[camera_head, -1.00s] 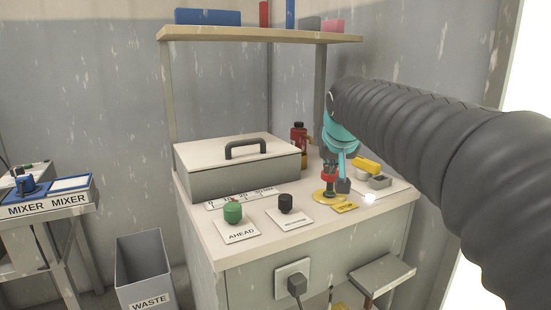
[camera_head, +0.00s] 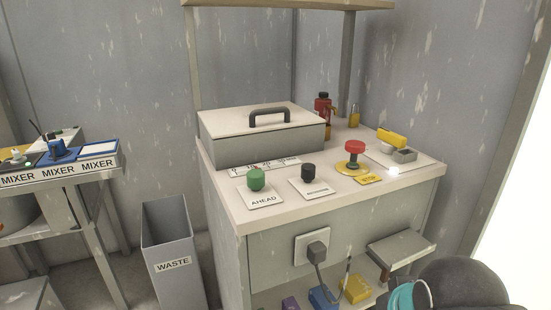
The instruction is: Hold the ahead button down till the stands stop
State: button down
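The green ahead button (camera_head: 256,179) stands upright on a white plate lettered AHEAD (camera_head: 262,200), near the front left of the bench top. Nothing touches it. A black button (camera_head: 308,172) on its own white plate is to its right. A red mushroom-shaped stop button (camera_head: 354,148) on a yellow base is farther right, with a yellow label before it. My arm shows only at the bottom right, with a teal part (camera_head: 408,296) at the frame's edge. My gripper's fingers are not visible. The stands are not in view.
A lidded grey box (camera_head: 262,135) with a black handle fills the back left of the bench top (camera_head: 232,208). A red bottle (camera_head: 322,107) stands behind. A plug (camera_head: 317,254) sticks out of the front panel. A waste bin (camera_head: 170,240) and mixer table (camera_head: 70,178) are left.

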aim_at(256, 178)
jog(key=u, duration=1.2)
jog(key=k, duration=0.45)
jog(key=z, duration=0.85)
